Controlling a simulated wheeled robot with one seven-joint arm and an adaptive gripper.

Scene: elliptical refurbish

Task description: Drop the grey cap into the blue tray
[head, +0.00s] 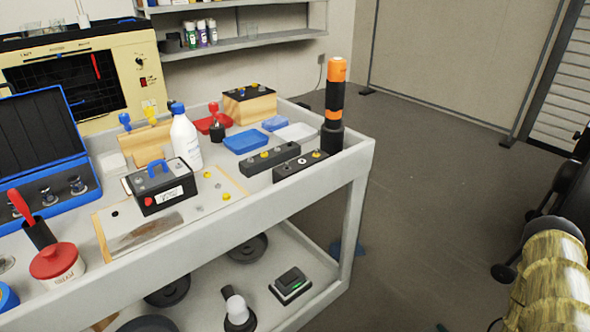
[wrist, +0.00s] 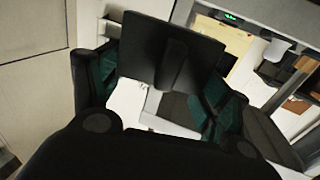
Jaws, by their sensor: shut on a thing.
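In the wrist view my gripper (wrist: 160,100) has its two dark fingers with green pads on either side of a dark, flat, squarish thing (wrist: 150,45) with a raised rib. It appears to be the grey cap, held between the fingers; its far side is hidden. The blue tray (head: 245,141) lies on the top of the grey cart in the head view, behind two black blocks and right of a white bottle. It looks empty. I cannot make out my gripper in the head view, so its distance from the tray is unclear.
The cart top (head: 330,170) has a raised rim. Near the blue tray stand a white tray (head: 297,132), a red tray (head: 208,125), a smaller blue box (head: 274,123), a white bottle (head: 185,138) and a tall black and orange cylinder (head: 335,105). Open floor (head: 440,170) lies right of the cart.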

